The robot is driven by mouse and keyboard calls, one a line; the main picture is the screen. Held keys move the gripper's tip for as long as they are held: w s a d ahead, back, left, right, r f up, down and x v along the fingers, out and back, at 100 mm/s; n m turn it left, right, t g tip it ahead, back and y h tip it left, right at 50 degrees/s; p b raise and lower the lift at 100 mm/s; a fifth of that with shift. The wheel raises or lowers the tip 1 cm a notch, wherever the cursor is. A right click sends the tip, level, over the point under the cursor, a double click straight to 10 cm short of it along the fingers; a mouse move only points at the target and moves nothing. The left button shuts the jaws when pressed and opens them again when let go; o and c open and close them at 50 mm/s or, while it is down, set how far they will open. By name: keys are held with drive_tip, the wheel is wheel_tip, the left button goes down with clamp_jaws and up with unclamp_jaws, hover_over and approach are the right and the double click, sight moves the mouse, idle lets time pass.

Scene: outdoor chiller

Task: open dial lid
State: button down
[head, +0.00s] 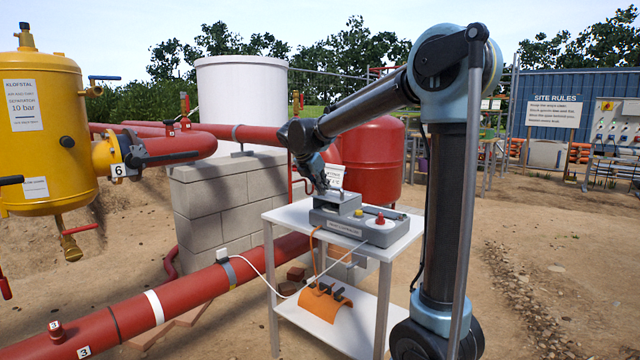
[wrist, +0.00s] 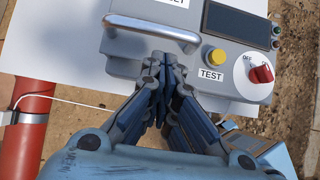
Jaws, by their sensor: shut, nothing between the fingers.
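A grey control box (head: 368,231) stands on a white table. In the wrist view it has a grey panel (wrist: 130,66) at its left with a silver bar handle (wrist: 150,29), which I take as the lid part. A white label is cut off at the top edge. A red dial (wrist: 261,74) marked OFF and ON sits uncovered at the right; it shows small in the head view (head: 380,219). My gripper (wrist: 164,58) is shut and empty, its fingertips over the panel just below the handle. I cannot tell whether they touch it. My gripper (head: 322,190) is small in the head view.
The box also carries a yellow TEST button (wrist: 215,56) and a dark screen (wrist: 238,22). The white table (head: 288,215) has a lower shelf with an orange item (head: 324,302). A red pipe (head: 200,288) runs at its left, and a block wall (head: 212,205) stands behind.

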sight(331, 199)
drive_tip(key=shift+x, duration=1.85)
drive_tip(key=shift+d, duration=0.1)
